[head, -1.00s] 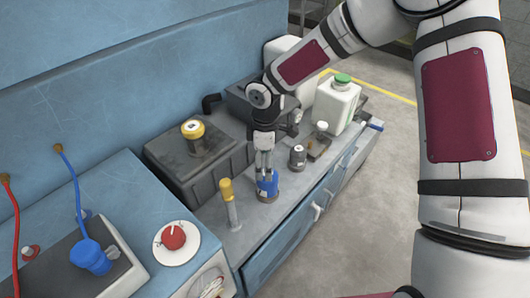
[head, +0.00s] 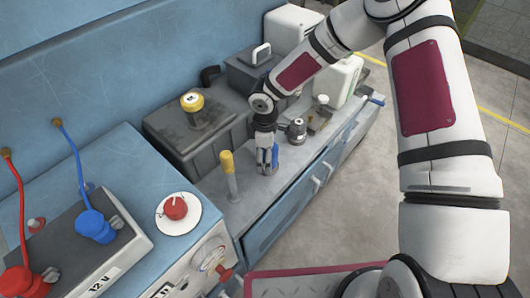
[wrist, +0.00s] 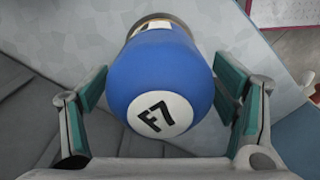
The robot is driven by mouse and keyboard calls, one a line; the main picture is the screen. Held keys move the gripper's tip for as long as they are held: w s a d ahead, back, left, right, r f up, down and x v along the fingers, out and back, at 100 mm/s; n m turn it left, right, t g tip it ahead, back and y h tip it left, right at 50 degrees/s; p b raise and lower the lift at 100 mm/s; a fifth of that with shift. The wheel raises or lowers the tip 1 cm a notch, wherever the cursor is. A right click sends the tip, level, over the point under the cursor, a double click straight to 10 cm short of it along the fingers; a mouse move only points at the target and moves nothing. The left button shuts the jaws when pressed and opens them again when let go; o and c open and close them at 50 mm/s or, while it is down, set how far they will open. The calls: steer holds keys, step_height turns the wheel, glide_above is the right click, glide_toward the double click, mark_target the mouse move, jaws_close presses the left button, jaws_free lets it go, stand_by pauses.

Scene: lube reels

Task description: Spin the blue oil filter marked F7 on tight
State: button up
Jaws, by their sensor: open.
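The blue oil filter (wrist: 165,75) fills the middle of the wrist view, with a white round label reading F7 facing the camera. My gripper (wrist: 165,95) is open, with one teal-padded finger on each side of the filter and visible gaps between. In the head view my gripper (head: 267,165) points down at the filter (head: 275,156), which stands on the bench top and is mostly hidden behind the fingers. A pale ring shows at the filter's far end in the wrist view; what it joins is hidden.
A yellow-handled tool (head: 229,172) stands left of my gripper. A grey block with a yellow cap (head: 192,102) is behind it. A dark small cylinder (head: 297,130) and a white jug (head: 345,78) stand to the right. Blue drawers (head: 285,205) form the bench front.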

steer(key=c, duration=1.5)
steer(key=m, duration=0.3)
steer(key=shift+r, duration=0.1)
steer(key=shift+w+d+m+p, duration=0.15)
steer(key=shift+m+p, duration=0.15)
steer(key=shift+m, duration=0.8)
steer(key=shift+m, duration=0.7)
steer(key=m, duration=0.3)
steer(key=shift+w+d+m+p, duration=0.1)
steer(key=shift+w+m+p, duration=0.05)
steer(key=shift+m+p, duration=0.2)
steer(key=shift+m, duration=0.95)
steer(key=m, duration=0.3)
steer(key=shift+d, duration=0.15)
